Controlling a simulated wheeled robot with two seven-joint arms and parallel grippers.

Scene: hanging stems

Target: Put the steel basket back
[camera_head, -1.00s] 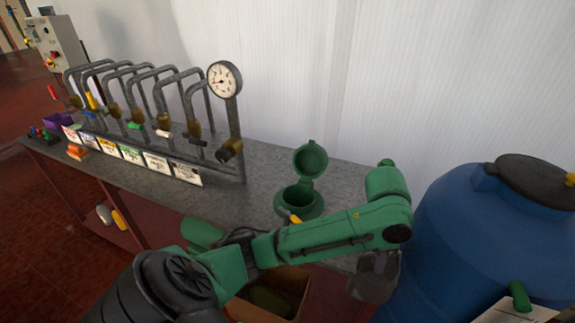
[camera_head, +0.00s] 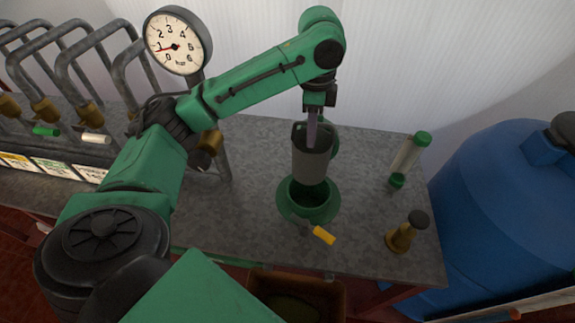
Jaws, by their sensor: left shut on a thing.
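The grey steel basket (camera_head: 312,166) hangs upright from my left gripper (camera_head: 312,122), which is shut on its top. The basket is over the round green housing (camera_head: 326,211) on the bench. Its lower end overlaps the back of the housing's dark open mouth in the picture; I cannot tell if it is inside or just above. The housing's green lid (camera_head: 335,142) is open behind the basket and mostly hidden by it. A yellow-handled valve (camera_head: 323,235) is at the housing's front. My right gripper is not in view.
Pipes with a pressure gauge (camera_head: 178,42) stand left on the grey bench (camera_head: 250,225). A green-capped clear tube (camera_head: 405,160) and a brass fitting (camera_head: 402,235) stand to the right. A blue barrel (camera_head: 500,210) is beyond the bench's right end. A box (camera_head: 330,290) sits below the front edge.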

